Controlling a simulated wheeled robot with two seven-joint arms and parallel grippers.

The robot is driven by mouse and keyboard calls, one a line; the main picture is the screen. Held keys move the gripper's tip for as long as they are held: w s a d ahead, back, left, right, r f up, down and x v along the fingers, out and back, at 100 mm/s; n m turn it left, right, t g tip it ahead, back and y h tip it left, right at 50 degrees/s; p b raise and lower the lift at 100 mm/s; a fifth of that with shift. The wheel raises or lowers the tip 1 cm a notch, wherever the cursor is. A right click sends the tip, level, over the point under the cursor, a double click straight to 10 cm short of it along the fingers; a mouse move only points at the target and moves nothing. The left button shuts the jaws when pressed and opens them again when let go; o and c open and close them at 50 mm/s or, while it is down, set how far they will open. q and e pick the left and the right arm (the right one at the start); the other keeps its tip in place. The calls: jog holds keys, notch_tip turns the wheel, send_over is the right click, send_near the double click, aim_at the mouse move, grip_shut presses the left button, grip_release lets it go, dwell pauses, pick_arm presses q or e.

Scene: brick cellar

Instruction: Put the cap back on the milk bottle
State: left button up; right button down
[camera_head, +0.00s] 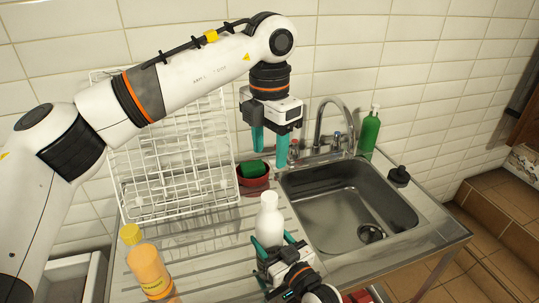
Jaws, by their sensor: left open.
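The white milk bottle (268,224) stands upright near the front of the ribbed drainboard. My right gripper (275,243) has its teal fingers on both sides of the bottle and seems closed on it; its lower part is hidden by the gripper. The bottle's top is white and narrow, and I cannot tell a separate cap on it. I cannot make out a loose milk cap anywhere. My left gripper (270,148) is open, pointing down with nothing visible between its fingers, above and behind the bottle near the red bowl and the tap.
A white wire rack (172,172) stands against the tiled wall. A red bowl (253,184) holds a green sponge. An orange bottle with a yellow top (148,267) stands front left. The sink (335,205), tap (318,128), green bottle (369,133) and dark stopper-like object (399,176) are right.

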jog(key=shift+c, duration=1.8)
grip_release()
jog(key=b+v, duration=0.1)
jog(key=v, duration=0.9)
jog(key=shift+s+d+f, duration=0.1)
jog(key=shift+s+f, duration=0.05)
jog(key=shift+s, duration=0.1)
jog(key=shift+s+d+b, duration=0.3)
jog(key=shift+s+d, duration=0.1)
jog(key=shift+s, duration=0.2)
